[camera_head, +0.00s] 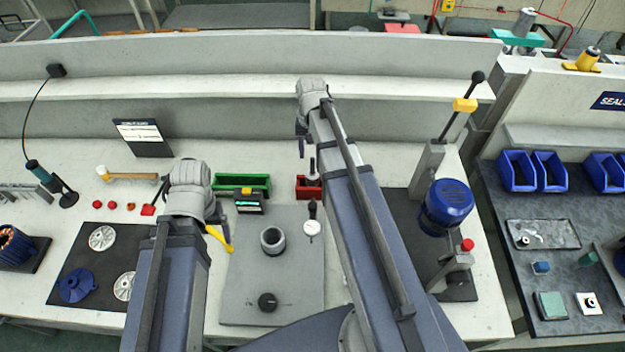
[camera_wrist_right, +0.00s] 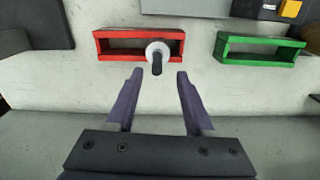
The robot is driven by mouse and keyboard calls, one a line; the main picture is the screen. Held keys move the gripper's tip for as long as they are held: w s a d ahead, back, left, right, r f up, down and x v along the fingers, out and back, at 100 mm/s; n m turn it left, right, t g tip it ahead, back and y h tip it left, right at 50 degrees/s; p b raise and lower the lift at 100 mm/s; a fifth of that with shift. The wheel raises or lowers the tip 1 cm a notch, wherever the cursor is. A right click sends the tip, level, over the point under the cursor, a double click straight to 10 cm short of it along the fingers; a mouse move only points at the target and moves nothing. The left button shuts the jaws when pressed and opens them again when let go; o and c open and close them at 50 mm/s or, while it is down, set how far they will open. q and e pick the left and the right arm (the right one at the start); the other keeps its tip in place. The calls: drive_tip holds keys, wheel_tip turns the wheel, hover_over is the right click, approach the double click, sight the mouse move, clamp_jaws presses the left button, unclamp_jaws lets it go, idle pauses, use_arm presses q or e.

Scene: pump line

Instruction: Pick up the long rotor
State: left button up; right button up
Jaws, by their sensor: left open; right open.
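A rotor-like part (camera_wrist_right: 157,55), with a pale round disc and a dark shaft end, stands at the red bin in the right wrist view. I cannot tell if it is the long rotor. In the head view its dark upper end (camera_head: 311,167) shows above the red bin (camera_head: 308,188). My right gripper (camera_head: 301,143) is open and empty; in the right wrist view its fingers (camera_wrist_right: 157,78) point toward the part, one to each side, apart from it. My left gripper (camera_head: 218,213) is open over the bench at the left, its fingers mostly hidden by its wrist.
A green bin (camera_head: 241,182) stands left of the red bin, with a small black-and-yellow device (camera_head: 249,201) before it. A press with a blue motor (camera_head: 446,206) stands right. A low wall runs behind.

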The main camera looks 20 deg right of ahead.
sight(312, 158)
drive_tip(key=shift+s+d+f+b, duration=0.1)
drive_tip(key=shift+f+b, duration=1.2)
drive_tip(key=shift+f, duration=0.05)
drive_tip(key=shift+s+f+b, duration=0.1)
drive_tip(key=shift+f+b, duration=1.2)
drive_tip(key=shift+r, duration=0.1)
clamp_jaws()
